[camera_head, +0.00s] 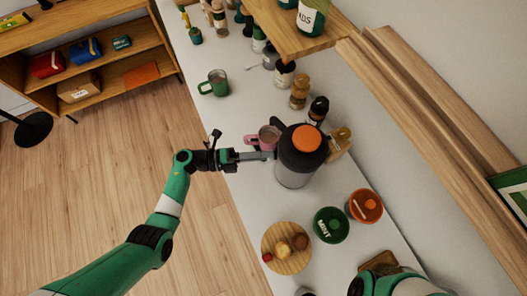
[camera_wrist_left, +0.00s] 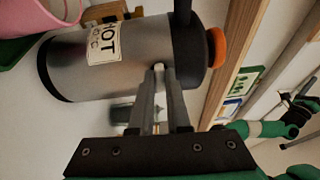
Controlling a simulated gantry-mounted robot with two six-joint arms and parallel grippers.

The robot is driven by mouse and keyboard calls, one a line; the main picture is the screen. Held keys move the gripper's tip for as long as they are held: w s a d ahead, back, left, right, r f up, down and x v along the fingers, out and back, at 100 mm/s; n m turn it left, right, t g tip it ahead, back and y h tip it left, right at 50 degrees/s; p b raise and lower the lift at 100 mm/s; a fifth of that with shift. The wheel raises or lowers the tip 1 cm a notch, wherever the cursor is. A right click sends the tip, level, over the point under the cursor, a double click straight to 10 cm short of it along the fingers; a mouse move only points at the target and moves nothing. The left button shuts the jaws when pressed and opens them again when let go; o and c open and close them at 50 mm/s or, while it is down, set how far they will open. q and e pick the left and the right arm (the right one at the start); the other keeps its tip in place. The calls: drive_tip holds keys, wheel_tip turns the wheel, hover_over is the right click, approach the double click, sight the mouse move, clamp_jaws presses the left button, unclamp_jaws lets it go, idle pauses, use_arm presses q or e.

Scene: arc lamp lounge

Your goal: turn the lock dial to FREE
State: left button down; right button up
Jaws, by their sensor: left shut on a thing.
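A steel jug (camera_head: 295,172) with a dark top and an orange cap (camera_head: 301,138) stands upright on the white counter. In the left wrist view the jug (camera_wrist_left: 130,62) lies sideways in the picture, with a HOT label (camera_wrist_left: 104,42). My left gripper (camera_head: 270,155) reaches it from the left. In the left wrist view its fingertips (camera_wrist_left: 159,70) are closed together at the jug's side, on a small pale part that I take to be the lock dial. The dial's markings are hidden. My right arm shows at the lower right; its gripper (camera_wrist_left: 298,103) is small and unclear in the left wrist view.
A pink mug (camera_head: 264,138) stands close beside my left gripper. A wooden shelf (camera_head: 285,40) overhangs the back.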

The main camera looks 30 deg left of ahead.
use_arm(q)
drive_tip(key=shift+n, duration=0.5)
drive_tip(key=c, duration=0.9)
unclamp_jaws()
drive_tip(key=v, duration=1.1)
drive_tip(key=shift+s+a, duration=0.15)
drive_tip(key=shift+a, duration=0.15)
